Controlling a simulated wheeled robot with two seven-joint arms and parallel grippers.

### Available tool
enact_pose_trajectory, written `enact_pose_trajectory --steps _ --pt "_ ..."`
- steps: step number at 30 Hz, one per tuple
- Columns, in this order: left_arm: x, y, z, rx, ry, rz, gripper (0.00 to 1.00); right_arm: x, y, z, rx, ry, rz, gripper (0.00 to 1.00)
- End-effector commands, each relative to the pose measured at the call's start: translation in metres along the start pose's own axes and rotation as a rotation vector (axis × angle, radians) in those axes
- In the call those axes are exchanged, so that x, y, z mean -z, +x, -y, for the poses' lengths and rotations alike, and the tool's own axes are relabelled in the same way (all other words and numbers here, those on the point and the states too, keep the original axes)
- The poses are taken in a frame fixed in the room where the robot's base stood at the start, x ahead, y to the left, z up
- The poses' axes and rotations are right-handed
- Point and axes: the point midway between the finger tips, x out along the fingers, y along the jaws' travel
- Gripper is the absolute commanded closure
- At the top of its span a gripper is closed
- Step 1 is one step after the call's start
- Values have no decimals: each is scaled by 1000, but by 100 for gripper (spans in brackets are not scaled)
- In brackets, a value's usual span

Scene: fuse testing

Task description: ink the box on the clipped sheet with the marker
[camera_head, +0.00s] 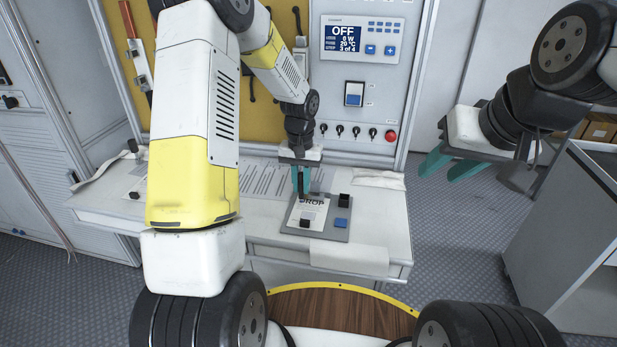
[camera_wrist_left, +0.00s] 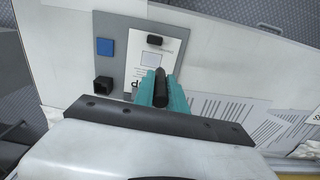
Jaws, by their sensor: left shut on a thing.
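My left gripper (camera_head: 301,186) is shut on a dark marker (camera_wrist_left: 160,88), held between its teal fingers; the marker is mostly hidden in the head view. A white sheet (camera_head: 299,213) with the letters "ROP" visible lies on a grey board (camera_head: 327,234). A black clip (camera_wrist_left: 154,40) holds the sheet's edge. The sheet's outlined box (camera_wrist_left: 149,59) looks pale inside. In the left wrist view the marker's end appears just beside the box; I cannot tell whether it touches the paper. My right gripper (camera_head: 452,167) is open and empty, away to the right of the table.
The board also carries a blue square pad (camera_head: 341,223) and a black holder (camera_head: 344,200). Printed papers (camera_head: 262,180) lie on the white table (camera_head: 385,215) behind and left. A control panel (camera_head: 361,40) reading "OFF" stands behind. A grey cabinet (camera_head: 560,220) stands right.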

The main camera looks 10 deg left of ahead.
Motion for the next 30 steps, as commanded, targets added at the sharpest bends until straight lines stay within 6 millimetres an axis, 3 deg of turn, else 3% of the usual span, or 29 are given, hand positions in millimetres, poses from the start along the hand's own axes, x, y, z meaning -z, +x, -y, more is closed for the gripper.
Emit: enact_pose_trajectory --steps 9,30 --pt "-2 -24 -2 0 0 -1 100 0 0 0 0 0 0 64" --pt "-2 -25 -2 0 0 0 100 0 0 0 0 0 0 64"
